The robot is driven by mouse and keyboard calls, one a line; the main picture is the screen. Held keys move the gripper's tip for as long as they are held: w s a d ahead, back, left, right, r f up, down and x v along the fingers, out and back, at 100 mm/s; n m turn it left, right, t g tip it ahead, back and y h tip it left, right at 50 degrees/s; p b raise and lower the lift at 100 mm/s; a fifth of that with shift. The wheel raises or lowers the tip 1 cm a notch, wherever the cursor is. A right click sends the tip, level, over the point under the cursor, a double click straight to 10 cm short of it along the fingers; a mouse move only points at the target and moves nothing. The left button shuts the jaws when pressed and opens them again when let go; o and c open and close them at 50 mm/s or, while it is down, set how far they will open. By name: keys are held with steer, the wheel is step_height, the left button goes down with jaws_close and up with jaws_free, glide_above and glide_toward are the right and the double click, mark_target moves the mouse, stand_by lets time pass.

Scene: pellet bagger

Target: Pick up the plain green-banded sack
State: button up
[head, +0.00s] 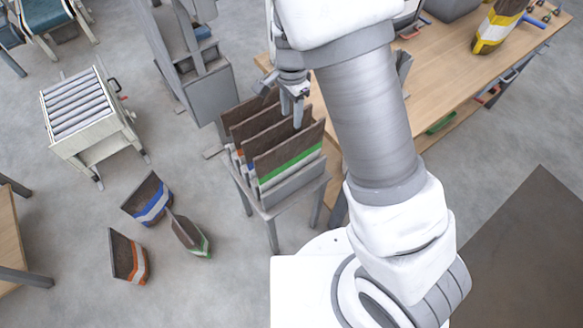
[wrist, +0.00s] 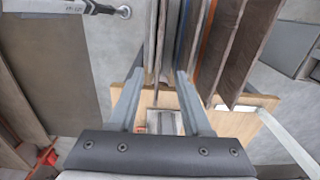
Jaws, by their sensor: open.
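Several brown sacks stand on edge in a grey rack (head: 283,195) in the head view. The front one is the green-banded sack (head: 288,165), upright, with a green band across its lower part. My gripper (head: 296,110) is open at the top edges of the sacks, close to the green-banded one. In the wrist view my fingers (wrist: 160,85) are spread, with thin upright sheet edges (wrist: 168,40) beyond and between them. No green shows there, so I cannot tell which sack lies between the fingers.
A wooden workbench (head: 450,75) stands right of the rack. A grey machine (head: 208,95) stands behind it. A roller stand (head: 85,110) is farther left.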

mark_target(291, 143)
step_height(291, 143, down, 11)
steer(key=shift+s+f, duration=0.1)
stand_by(0.5)
steer(key=shift+c, duration=0.3)
jaws_close()
stand_by(1.0)
